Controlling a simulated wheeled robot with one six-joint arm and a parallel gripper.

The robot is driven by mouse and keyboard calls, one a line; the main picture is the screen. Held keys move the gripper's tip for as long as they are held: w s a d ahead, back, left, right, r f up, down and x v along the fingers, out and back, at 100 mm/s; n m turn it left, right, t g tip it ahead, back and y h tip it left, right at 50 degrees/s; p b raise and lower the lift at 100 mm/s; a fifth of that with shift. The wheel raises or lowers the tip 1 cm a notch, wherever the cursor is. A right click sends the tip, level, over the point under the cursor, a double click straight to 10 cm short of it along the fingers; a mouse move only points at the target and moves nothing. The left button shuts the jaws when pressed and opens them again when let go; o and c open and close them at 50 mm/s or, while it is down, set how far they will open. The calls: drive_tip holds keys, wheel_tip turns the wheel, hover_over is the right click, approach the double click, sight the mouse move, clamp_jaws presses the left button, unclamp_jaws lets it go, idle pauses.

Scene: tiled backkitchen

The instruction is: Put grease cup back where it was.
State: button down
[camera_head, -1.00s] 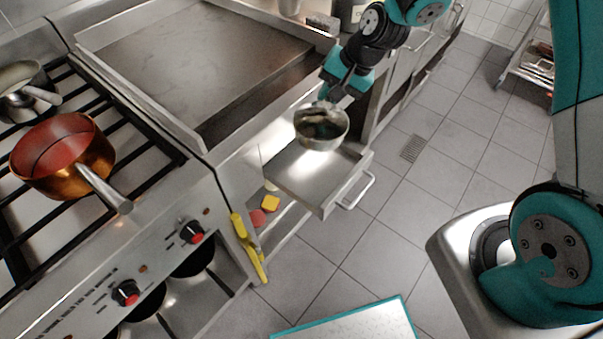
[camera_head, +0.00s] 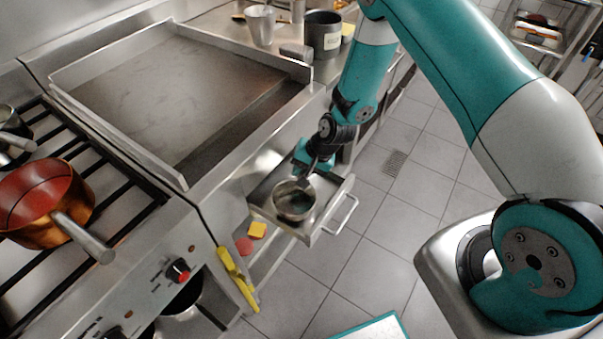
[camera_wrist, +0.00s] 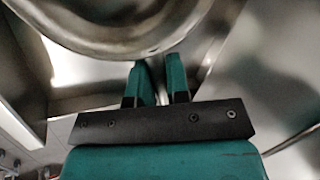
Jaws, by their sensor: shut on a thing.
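The grease cup is a round metal cup (camera_head: 292,203). It is within the open drawer (camera_head: 330,204) under the griddle, upright or nearly so; I cannot tell whether it rests on the drawer floor. My gripper (camera_head: 306,180) reaches down from behind the cup and is shut on its rim. In the wrist view the cup's curved rim (camera_wrist: 100,48) fills the top, and the teal fingers (camera_wrist: 160,85) meet its edge. The fingertips are partly hidden by the cup.
The griddle (camera_head: 180,85) lies left of my arm. A copper pot (camera_head: 45,205) stands on the stove grate. A steel cup (camera_head: 260,25) and a dark pot (camera_head: 322,35) stand on the back counter. A yellow-handled tool (camera_head: 237,278) hangs by the stove.

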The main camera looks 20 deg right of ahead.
drive_tip(key=shift+f, duration=1)
drive_tip(key=c, duration=1.1)
unclamp_jaws()
drive_tip(key=shift+f, duration=0.1)
drive_tip(key=b+v, duration=0.1)
drive_tip(key=v, duration=1.1)
drive_tip(key=s+a+r+n, duration=0.3)
drive_tip(key=a+r, duration=0.1)
drive_tip(key=r, duration=0.6)
drive_tip(key=s+a+r+n+g, duration=0.2)
drive_tip(key=s+a+r+n, duration=0.2)
drive_tip(key=s+r+n, duration=0.6)
drive_tip(key=s+r, duration=0.7)
drive_tip(key=s, duration=0.3)
drive_tip(key=shift+r+g, duration=0.2)
drive_tip(key=shift+g, duration=0.1)
drive_tip(key=shift+s, duration=0.15)
